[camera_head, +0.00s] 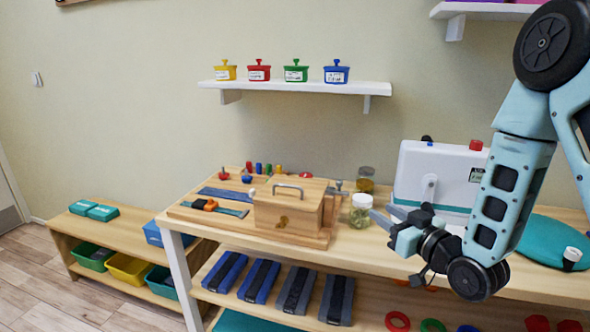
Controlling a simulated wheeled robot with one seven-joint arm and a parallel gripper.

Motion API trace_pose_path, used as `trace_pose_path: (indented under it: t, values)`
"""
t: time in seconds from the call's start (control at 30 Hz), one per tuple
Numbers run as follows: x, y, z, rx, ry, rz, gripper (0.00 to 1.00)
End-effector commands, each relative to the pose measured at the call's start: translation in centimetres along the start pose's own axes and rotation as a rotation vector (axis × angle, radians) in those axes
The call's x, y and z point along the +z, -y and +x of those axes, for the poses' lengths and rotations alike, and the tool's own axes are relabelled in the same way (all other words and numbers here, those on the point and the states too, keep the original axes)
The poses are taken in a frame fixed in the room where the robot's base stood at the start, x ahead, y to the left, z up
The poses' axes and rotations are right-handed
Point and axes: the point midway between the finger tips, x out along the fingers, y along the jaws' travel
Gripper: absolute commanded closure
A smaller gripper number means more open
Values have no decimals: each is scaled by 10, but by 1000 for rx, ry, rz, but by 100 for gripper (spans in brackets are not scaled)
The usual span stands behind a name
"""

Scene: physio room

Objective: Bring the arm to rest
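My arm comes in from the upper right and bends down over the front of the wooden table (345,250). My gripper (378,222) points left, its grey fingers spread apart with nothing seen between them. It is in front of the white case and to the right of a glass jar (360,211) with a white lid. I cannot tell exactly how far the fingertips are from the jar. A wooden box (290,207) with a metal handle sits on a wooden board to the left of the jar.
A white case (437,178) stands behind my gripper. A teal disc (552,240) lies at right, with a small white-capped item (571,257). Several weights (260,280) lie on the lower shelf. A wall shelf (300,86) holds coloured pots. The floor (100,300) at left is clear.

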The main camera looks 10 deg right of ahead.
Motion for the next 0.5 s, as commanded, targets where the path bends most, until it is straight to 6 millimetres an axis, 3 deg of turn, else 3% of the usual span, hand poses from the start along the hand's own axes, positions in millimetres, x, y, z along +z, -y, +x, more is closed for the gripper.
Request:
trace_pose_path:
  t: [0.27,0.5]
  values:
    - [-2,59,13,-87,289,-42,64]
    - [-3,124,-15,-158,650,-86,64]
